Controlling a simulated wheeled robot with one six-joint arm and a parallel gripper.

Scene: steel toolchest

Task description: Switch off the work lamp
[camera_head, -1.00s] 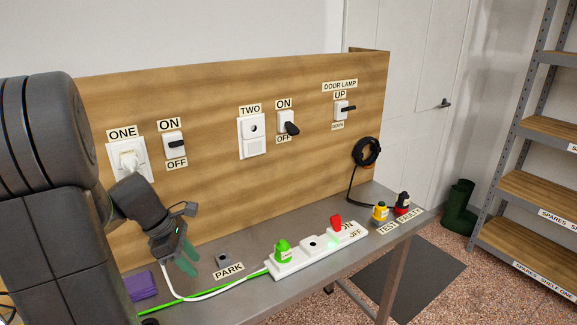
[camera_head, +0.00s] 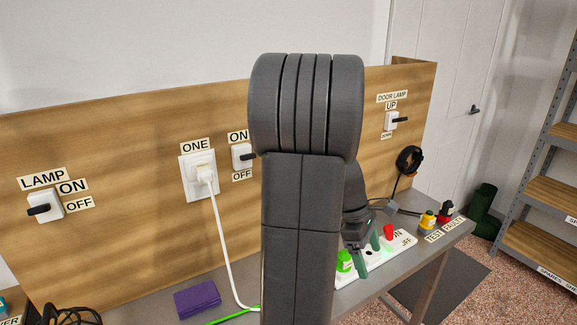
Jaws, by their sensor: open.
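The lamp switch (camera_head: 46,206) is a white plate with a black lever on the wooden board at the far left. A LAMP label is above it, with ON and OFF labels to its right. Its lever (camera_head: 39,210) points out to the left; I cannot tell from this angle which label it is set to. My gripper (camera_head: 368,255) has green fingers, which are apart and hold nothing visible. It is partly behind my arm, over the power strip, far to the right of the lamp switch. The work lamp itself is not identifiable in view.
Socket ONE (camera_head: 197,176) holds a white plug with a hanging cord. Its switch (camera_head: 242,156) is partly behind my arm. The power strip (camera_head: 398,243) carries a green plug (camera_head: 344,261) and a red rocker.

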